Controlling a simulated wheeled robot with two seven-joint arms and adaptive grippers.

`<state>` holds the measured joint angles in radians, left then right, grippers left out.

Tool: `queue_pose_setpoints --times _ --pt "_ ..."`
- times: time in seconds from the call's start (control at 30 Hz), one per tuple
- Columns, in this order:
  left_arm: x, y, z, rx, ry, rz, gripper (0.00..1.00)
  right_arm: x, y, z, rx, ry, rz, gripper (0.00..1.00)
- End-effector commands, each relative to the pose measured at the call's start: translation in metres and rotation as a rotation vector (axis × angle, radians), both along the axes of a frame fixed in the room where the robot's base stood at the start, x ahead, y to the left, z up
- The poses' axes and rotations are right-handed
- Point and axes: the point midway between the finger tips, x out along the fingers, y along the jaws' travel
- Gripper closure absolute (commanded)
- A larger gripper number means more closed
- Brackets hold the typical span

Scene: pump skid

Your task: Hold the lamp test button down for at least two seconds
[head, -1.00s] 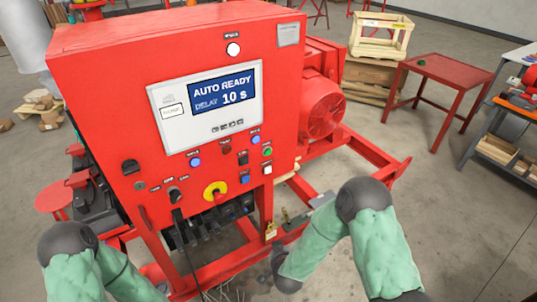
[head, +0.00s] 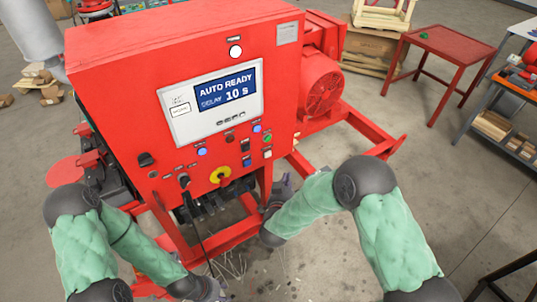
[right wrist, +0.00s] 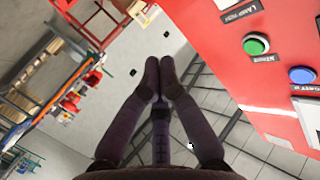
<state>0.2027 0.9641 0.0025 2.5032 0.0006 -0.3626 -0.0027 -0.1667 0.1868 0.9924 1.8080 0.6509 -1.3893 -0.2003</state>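In the right wrist view the white button (right wrist: 222,4) is cut by the top edge, above a label reading LAMP TEST. My right gripper (right wrist: 159,62) points up in the wrist view, its dark fingers together with nothing between them. It is left of the panel and apart from the button. In the head view the right gripper (head: 283,186) is below the button, partly hidden by my arm. My left gripper (head: 212,289) is low, near the bottom edge; its fingers are unclear.
A green button (right wrist: 256,44) and a blue button (right wrist: 302,75) sit close to the white one. A yellow-ringed red switch (head: 221,174) and dark rotary knobs are further left on the panel. Red frame rails (head: 345,150) extend right of the cabinet.

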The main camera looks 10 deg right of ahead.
Motion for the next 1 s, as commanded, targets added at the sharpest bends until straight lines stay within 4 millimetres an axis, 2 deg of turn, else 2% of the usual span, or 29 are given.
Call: queue_pose_setpoints --times 0.23,0.7,1.0 --pt "0.000 0.000 -0.001 0.000 0.000 0.000 0.60 0.016 0.006 0.000 0.001 -0.001 0.001 1.00" --pt "0.000 0.000 -0.009 0.000 0.000 0.000 0.60 0.069 0.025 -0.001 0.000 -0.001 0.000 1.00" --pt "0.000 0.000 -0.013 0.000 0.000 0.000 0.60 0.082 0.030 0.000 0.001 0.001 0.001 1.00"
